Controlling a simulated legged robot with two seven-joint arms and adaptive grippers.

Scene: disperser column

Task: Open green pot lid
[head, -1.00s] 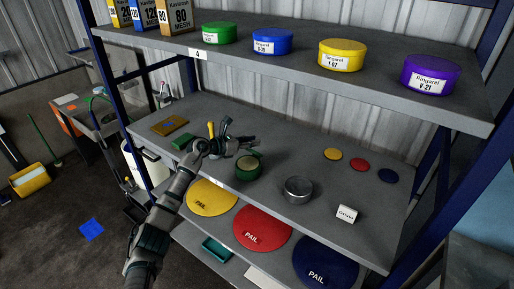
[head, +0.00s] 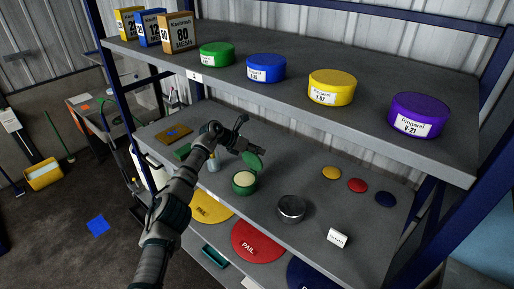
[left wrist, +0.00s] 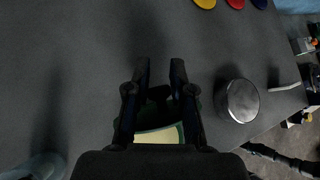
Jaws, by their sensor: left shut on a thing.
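The green pot (head: 243,188) stands on the middle shelf with pale cream contents showing in its mouth. Its green lid (head: 253,162) is tilted up at the pot's back edge; I cannot tell whether it still touches the rim. My left gripper (head: 241,142) is above and behind the pot, shut on the lid. In the left wrist view the two fingers (left wrist: 160,75) are close around the dark lid, which is mostly hidden, with the cream contents of the pot (left wrist: 160,135) below. My right gripper is not in view.
Yellow, red and blue discs (head: 357,185) lie at the back right. The upper shelf (head: 300,62) with coloured tins overhangs the back. The shelf between is clear.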

